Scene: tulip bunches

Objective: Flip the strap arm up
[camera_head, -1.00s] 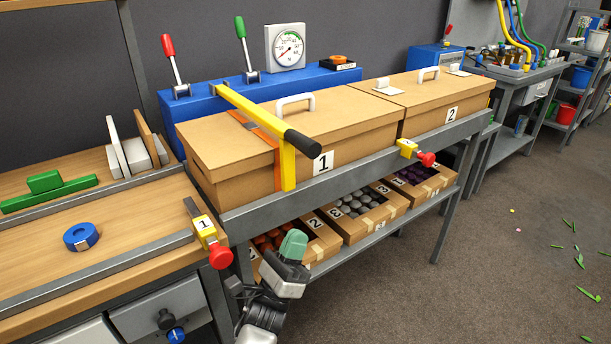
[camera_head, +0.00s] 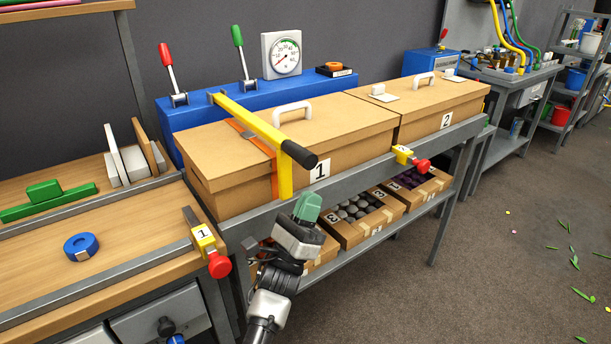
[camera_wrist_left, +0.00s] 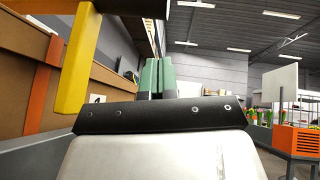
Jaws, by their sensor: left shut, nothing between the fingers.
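The yellow strap arm (camera_head: 248,119) lies across the top of box 1 (camera_head: 228,180), over an orange strap (camera_head: 262,143). Its black grip (camera_head: 299,154) sticks out past the front edge, and a yellow plate hangs down the box front. My left gripper (camera_head: 307,207), with green fingertips, is shut and empty. It is in front of the bench rail, below and just right of the black grip, apart from it. In the left wrist view the green fingers (camera_wrist_left: 157,77) point ahead, with the yellow plate (camera_wrist_left: 75,75) to their left. My right gripper is not in view.
Box 2 (camera_head: 446,104) stands right of box 1. A blue unit (camera_head: 195,113) with red and green levers and a gauge (camera_head: 282,54) is behind. Red-knobbed clamps (camera_head: 219,264) sit on the bench edges. Open crates (camera_head: 356,233) fill the lower shelf. The floor at right is mostly free.

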